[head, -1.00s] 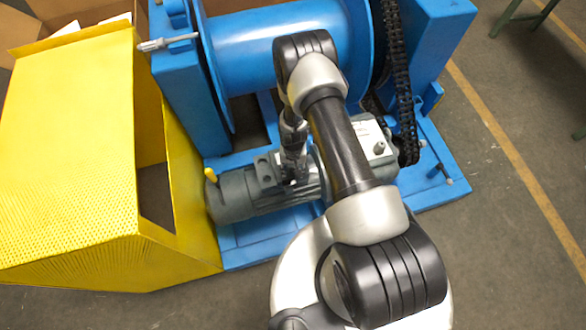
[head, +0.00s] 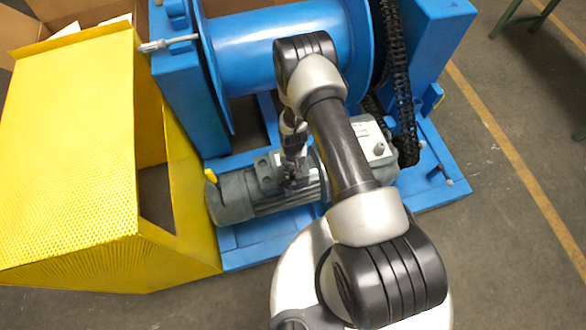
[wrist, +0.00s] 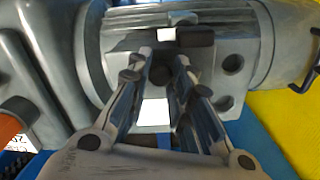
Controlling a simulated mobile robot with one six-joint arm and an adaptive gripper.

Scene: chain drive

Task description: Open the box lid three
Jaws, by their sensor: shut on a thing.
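A grey motor (head: 240,197) lies on the blue base, with a small grey box (head: 268,172) on top of it. My gripper (head: 292,183) reaches down onto the box, partly hidden by my arm. In the wrist view my gripper (wrist: 163,62) has its two fingers close together over the grey box (wrist: 215,75), shut on a part that I take to be its lid. The fingers cover most of that part, and I cannot tell whether the lid is raised. Round holes show in the box's right side.
A yellow perforated guard (head: 75,150) stands at the left, close to the motor. A blue drum (head: 250,50) is behind, with a black chain (head: 400,80) at its right. Another grey box (head: 378,150) sits right of my arm. Open floor lies to the right.

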